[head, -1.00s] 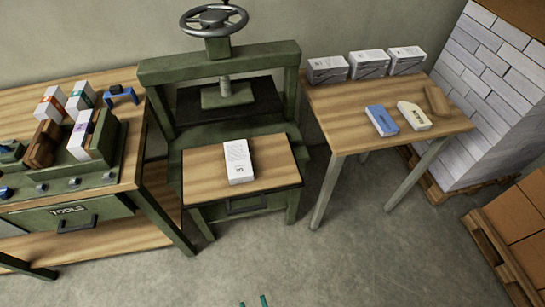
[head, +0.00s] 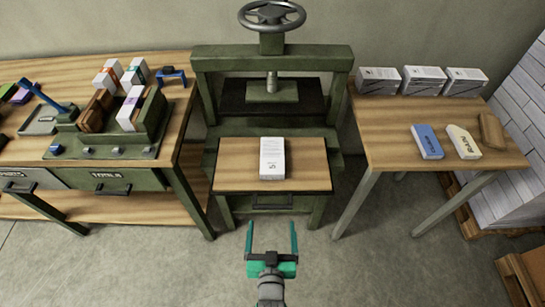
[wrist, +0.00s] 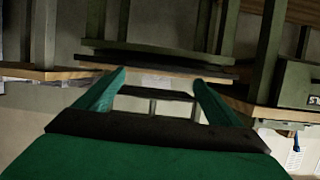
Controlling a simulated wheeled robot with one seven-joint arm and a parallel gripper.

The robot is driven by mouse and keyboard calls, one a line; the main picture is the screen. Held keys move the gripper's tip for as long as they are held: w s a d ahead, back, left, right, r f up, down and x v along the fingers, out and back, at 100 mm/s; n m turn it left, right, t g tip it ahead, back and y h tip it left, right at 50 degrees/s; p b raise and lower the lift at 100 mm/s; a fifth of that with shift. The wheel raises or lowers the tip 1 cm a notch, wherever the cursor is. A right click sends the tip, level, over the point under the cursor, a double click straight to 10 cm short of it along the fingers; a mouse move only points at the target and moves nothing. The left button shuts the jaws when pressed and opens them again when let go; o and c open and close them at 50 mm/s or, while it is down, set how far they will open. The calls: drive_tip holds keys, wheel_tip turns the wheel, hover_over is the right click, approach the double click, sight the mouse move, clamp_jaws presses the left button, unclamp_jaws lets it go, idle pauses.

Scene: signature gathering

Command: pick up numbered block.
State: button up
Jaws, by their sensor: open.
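The numbered block is a white block (head: 272,158) with dark print at its front end. It lies on the wooden board (head: 230,178) at the front of the green press, in the middle of the head view. My gripper (head: 272,226) is open and empty, in front of the press and short of the block. In the wrist view my gripper's two green fingers (wrist: 160,80) are spread, with the press and a pale patch between them; I cannot tell if that patch is the block.
The green press (head: 340,60) with a handwheel stands behind the board. The left workbench (head: 150,175) holds a rack of several blocks. The right table (head: 385,140) holds white packs, a blue block (head: 427,142) and a cream block (head: 463,142). The floor in front is clear.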

approach(272, 155)
drive_tip(key=shift+s+d+r+g, duration=0.25)
drive_tip(key=shift+g, duration=0.05)
drive_tip(key=shift+w, duration=0.35)
drive_tip(key=x, duration=0.4)
drive_tip(key=shift+w+f, duration=0.1)
drive_tip(key=shift+w, duration=0.2)
drive_tip(key=shift+w+a+f, duration=0.15)
drive_tip(key=shift+w, duration=0.2)
drive_tip(key=shift+w+a+f, duration=0.15)
drive_tip(key=shift+w, duration=0.2)
drive_tip(key=x, duration=0.3)
drive_tip(key=shift+w+d+f, duration=0.1)
drive_tip(key=shift+d+f, duration=0.1)
drive_tip(key=shift+d, duration=0.05)
drive_tip(key=shift+w+a+f, duration=0.15)
drive_tip(key=shift+w+f, duration=0.05)
drive_tip(key=shift+w, duration=0.25)
drive_tip(key=c, duration=1.3)
drive_tip(key=shift+r, duration=0.1)
drive_tip(key=shift+c, duration=0.4)
drive_tip(key=shift+w+r, duration=0.1)
